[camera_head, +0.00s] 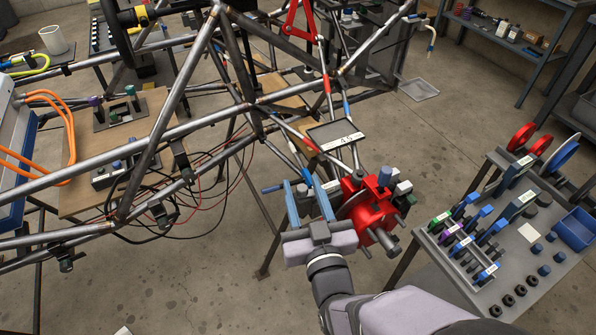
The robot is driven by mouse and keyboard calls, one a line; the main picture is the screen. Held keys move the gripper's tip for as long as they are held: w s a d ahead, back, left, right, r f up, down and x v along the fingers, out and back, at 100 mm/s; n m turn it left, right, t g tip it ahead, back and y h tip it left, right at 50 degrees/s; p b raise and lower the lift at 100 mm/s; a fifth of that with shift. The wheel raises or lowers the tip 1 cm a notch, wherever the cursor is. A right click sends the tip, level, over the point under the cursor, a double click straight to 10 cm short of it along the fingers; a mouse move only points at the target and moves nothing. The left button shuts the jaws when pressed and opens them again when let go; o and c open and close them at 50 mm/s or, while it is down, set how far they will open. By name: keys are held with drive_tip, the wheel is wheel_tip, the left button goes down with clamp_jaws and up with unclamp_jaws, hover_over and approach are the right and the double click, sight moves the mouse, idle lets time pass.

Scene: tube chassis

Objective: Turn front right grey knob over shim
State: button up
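My gripper (306,188) is in the lower middle, with its two blue-grey fingers pointing away and apart. Small grey and blue parts show between and behind the fingers; I cannot tell whether the fingers touch them. Just right of the gripper is a red hub assembly (362,207) with a grey disc. A blue-grey knob (385,176) stands on its upper right, and a light grey knob (403,187) is beside it. I cannot tell for certain which is the front right grey knob. No shim can be made out; the assembly's near left side is partly hidden by my gripper.
The steel tube chassis (165,130) fills the left and upper middle. A small display (335,135) stands just above the hub. A grey tool table (460,275) with blue, green and purple clamps is at the right. Cables hang at the left; bare floor lies below.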

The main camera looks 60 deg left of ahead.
drive_tip(key=shift+p+x, duration=0.35)
drive_tip(key=shift+x, duration=2.05)
clamp_jaws()
